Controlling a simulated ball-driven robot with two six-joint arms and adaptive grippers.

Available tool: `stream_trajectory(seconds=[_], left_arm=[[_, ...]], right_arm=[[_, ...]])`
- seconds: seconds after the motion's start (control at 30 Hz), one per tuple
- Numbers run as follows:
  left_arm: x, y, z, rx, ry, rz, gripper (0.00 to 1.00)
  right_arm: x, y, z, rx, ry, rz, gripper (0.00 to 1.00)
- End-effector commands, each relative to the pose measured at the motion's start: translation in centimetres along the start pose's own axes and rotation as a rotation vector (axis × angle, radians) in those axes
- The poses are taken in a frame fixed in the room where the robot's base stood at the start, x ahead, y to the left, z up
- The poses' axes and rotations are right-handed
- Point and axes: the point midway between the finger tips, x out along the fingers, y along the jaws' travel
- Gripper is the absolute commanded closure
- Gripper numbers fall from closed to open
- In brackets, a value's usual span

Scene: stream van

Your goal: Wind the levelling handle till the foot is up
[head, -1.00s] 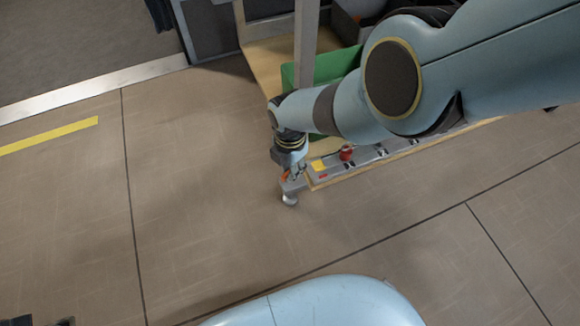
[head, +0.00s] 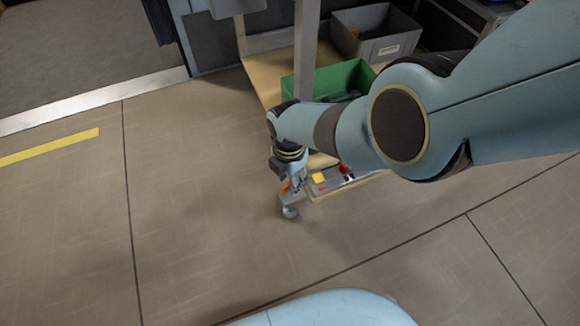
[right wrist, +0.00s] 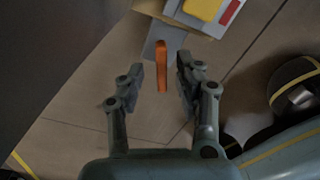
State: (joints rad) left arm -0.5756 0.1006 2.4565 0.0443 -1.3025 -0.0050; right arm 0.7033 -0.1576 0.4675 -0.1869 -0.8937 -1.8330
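The levelling handle (right wrist: 162,66) is an orange bar in the right wrist view. It lies between the two fingers of my right gripper (right wrist: 161,78), which is open, with a gap visible on each side. In the head view my right gripper (head: 296,181) points down at the bench's near corner, and only a bit of orange shows beside it. The foot (head: 290,212) is a small pale round piece under the corner bracket. I cannot tell whether it touches the floor. My left gripper is out of view.
A green bin (head: 350,73) and a grey bin (head: 376,38) stand behind, by a grey post (head: 305,50). The floor to the left is clear.

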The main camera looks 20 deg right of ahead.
Motion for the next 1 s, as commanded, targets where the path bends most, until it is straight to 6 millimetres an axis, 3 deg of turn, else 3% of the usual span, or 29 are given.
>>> stream_trajectory(seconds=[0.6, 1.0], left_arm=[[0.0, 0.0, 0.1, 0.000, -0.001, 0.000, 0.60], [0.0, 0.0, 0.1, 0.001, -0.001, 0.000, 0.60]], right_arm=[[-6.2, -0.2, 0.0, 0.002, 0.000, 0.001, 0.65], [-6.6, -0.2, 0.0, 0.002, 0.001, 0.000, 0.65]])
